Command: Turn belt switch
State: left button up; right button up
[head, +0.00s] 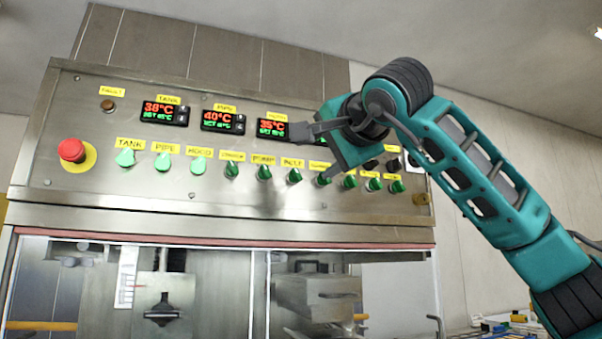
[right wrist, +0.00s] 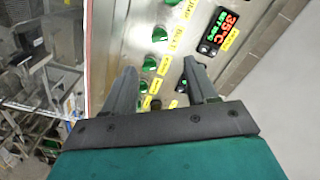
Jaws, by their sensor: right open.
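The belt switch (head: 294,176) is a green knob under the yellow BELT label (head: 293,162) in the row on the steel control panel. In the right wrist view the belt knob (right wrist: 160,34) sits just beyond the fingertips. My right gripper (head: 308,148) is in front of the panel, up and right of this knob. In the right wrist view its two fingers (right wrist: 160,68) are apart with nothing held between them. The gripper hides part of the third display and some labels to the right. Contact with the panel cannot be told. My left gripper is not in view.
More green knobs stand close on both sides, including the pump knob (head: 264,173). A red emergency button (head: 72,150) is at the panel's left. Temperature displays (head: 165,112) are above the row. A glazed machine chamber (head: 160,295) lies below the panel.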

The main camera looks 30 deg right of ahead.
aim_at(299, 173)
jog(key=p+x, duration=0.1)
jog(key=x, duration=0.9)
jog(key=shift+a+p, duration=0.15)
jog(key=shift+p, duration=0.25)
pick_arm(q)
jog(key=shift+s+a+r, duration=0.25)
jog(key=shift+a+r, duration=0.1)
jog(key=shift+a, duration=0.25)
pick_arm(e)
jog(key=shift+w+d, duration=0.2)
jog(key=shift+w, duration=0.5)
jog(key=c, duration=1.1)
jog(key=shift+o, duration=0.2)
